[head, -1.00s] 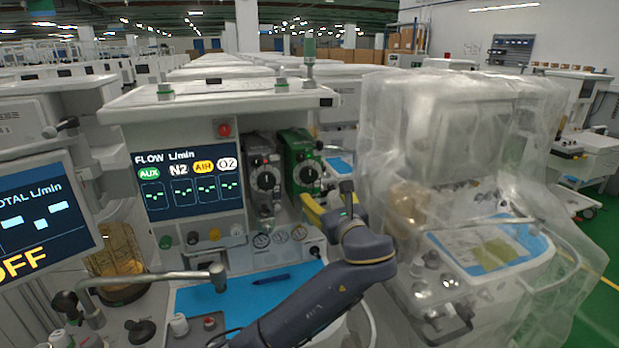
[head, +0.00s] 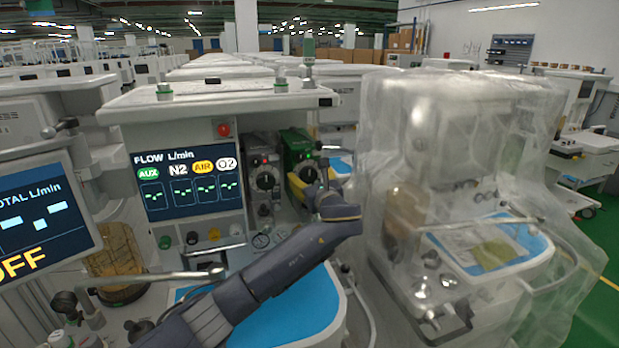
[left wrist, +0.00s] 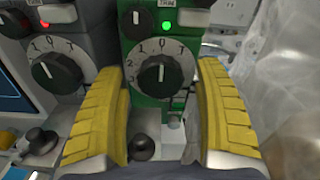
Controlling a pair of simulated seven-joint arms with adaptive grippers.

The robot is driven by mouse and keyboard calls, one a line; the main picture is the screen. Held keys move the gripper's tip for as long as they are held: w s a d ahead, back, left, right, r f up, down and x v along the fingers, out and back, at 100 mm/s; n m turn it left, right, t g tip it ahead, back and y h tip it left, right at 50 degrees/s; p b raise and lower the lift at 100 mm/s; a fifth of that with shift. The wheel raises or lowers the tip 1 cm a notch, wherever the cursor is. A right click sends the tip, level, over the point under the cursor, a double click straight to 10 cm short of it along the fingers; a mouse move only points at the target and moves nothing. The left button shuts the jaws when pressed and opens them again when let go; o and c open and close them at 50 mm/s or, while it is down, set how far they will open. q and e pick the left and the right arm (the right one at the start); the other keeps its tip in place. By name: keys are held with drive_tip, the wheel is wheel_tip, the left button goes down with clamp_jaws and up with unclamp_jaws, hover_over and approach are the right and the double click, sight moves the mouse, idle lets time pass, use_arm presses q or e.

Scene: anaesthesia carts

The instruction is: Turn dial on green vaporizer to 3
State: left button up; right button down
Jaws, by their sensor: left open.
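The green vaporizer (head: 296,141) stands on the anaesthesia cart, right of a grey one. Its round dial (left wrist: 161,76) has a black knob, and its white pointer line is near the top by the 0 mark. My left gripper (left wrist: 160,68) is open, with one yellow finger on each side of the dial, apart from the knob. In the head view my left gripper (head: 299,187) partly covers the green vaporizer's lower front. My right gripper is not in view.
The grey vaporizer (head: 262,150) with a similar dial stands close at the left. Below the dial is a dark round knob (left wrist: 143,146). A plastic-draped machine (head: 470,150) stands to the right. The flow screen (head: 188,183) is at the left.

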use_arm(q)
drive_tip(key=shift+c, duration=0.4)
drive_tip(key=c, duration=1.2)
drive_tip(key=shift+n, duration=1.4)
drive_tip(key=o, duration=1.3)
drive_tip(key=v, duration=1.2)
